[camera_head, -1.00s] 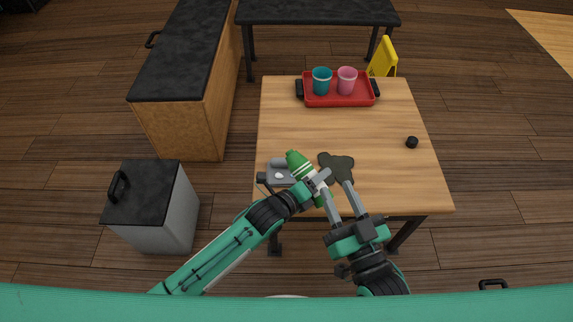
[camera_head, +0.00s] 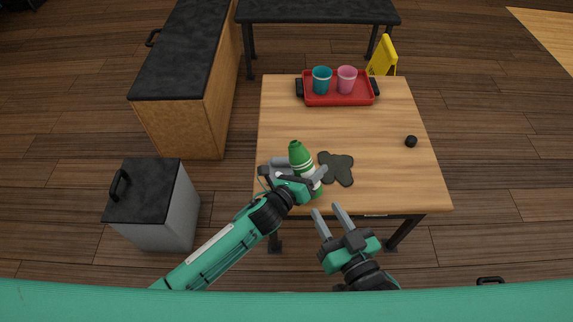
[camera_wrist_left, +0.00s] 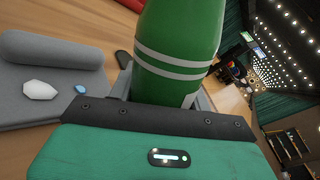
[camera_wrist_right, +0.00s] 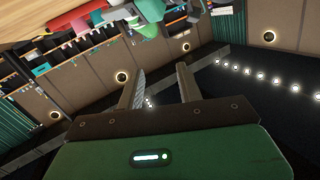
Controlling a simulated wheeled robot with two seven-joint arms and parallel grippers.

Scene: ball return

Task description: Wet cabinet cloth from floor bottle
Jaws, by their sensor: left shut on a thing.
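A green bottle with white bands (camera_head: 301,158) is held nearly upright over the front left of the wooden table. My left gripper (camera_head: 306,179) is shut on it, and it fills the jaws in the left wrist view (camera_wrist_left: 178,50). I cannot tell whether its base touches the table. A dark, irregular flat patch (camera_head: 337,168) lies right of the bottle; I cannot tell whether it is cloth or liquid. A grey flat piece with a rolled edge (camera_wrist_left: 50,75) lies left of the bottle. My right gripper (camera_head: 328,212) is open and empty at the table's front edge.
A red tray (camera_head: 338,101) with a teal cup (camera_head: 321,80) and a pink cup (camera_head: 347,79) stands at the table's back. A small black round thing (camera_head: 411,141) lies at the right. A yellow sign (camera_head: 383,56) stands behind. The table's middle is clear.

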